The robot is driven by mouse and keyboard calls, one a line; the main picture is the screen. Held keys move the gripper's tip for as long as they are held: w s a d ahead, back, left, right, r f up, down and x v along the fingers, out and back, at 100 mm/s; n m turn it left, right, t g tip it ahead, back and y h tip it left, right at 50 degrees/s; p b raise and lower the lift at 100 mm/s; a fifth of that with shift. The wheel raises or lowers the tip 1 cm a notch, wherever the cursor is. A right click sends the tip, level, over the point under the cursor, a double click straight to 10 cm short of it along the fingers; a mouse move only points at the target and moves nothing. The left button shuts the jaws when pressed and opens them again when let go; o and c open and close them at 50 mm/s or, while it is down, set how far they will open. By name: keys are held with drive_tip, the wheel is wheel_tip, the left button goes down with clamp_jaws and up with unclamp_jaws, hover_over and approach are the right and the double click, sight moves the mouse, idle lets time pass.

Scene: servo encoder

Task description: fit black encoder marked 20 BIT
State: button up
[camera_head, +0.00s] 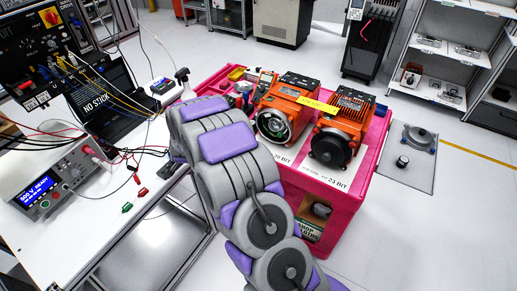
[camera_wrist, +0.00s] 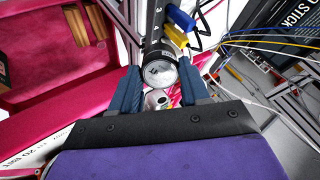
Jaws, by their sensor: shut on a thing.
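Two orange motors stand on the pink cart (camera_head: 345,222). The left motor (camera_head: 275,124) shows an open round end with a metallic ring inside, behind a label ending in 20 BIT (camera_head: 283,158). The right motor (camera_head: 335,145) has a black round end, behind a 23 BIT label (camera_head: 335,183). In the wrist view my gripper (camera_wrist: 160,82) is shut on a black cylinder (camera_wrist: 157,48) with a shiny round end; I cannot read 20 BIT on it. A small silver round part (camera_wrist: 155,99) shows between the fingers. The arm hides my gripper in the head view.
Blue and yellow handles (camera_wrist: 180,24) show beside the cylinder. The bench (camera_head: 150,215) at left carries a power supply (camera_head: 55,180) and loose cables. A grey plate (camera_head: 408,158) with round parts lies right of the cart. Open floor is at lower right.

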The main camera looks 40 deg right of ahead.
drive_tip(key=s+d+f+m+t+h+b, duration=0.1)
drive_tip(key=s+d+f+m+h, duration=0.1)
drive_tip(key=d+m+h, duration=0.45)
drive_tip(key=s+d+f+m+t+h, duration=0.15)
drive_tip(key=d+h, duration=0.25)
drive_tip(key=d, duration=0.5)
drive_tip(key=s+d+r+m+g+h+b, duration=0.1)
drive_tip(key=s+d+r+m+g+h, duration=0.3)
drive_tip(key=s+d, duration=0.55)
drive_tip(key=w+d+f+h+p, duration=0.1)
drive_tip(key=w+d, duration=0.1)
drive_tip(key=d, duration=0.3)
drive_tip(key=shift+w+d+f, duration=0.15)
drive_tip(key=shift+d, duration=0.25)
drive_tip(key=shift+a, duration=0.15)
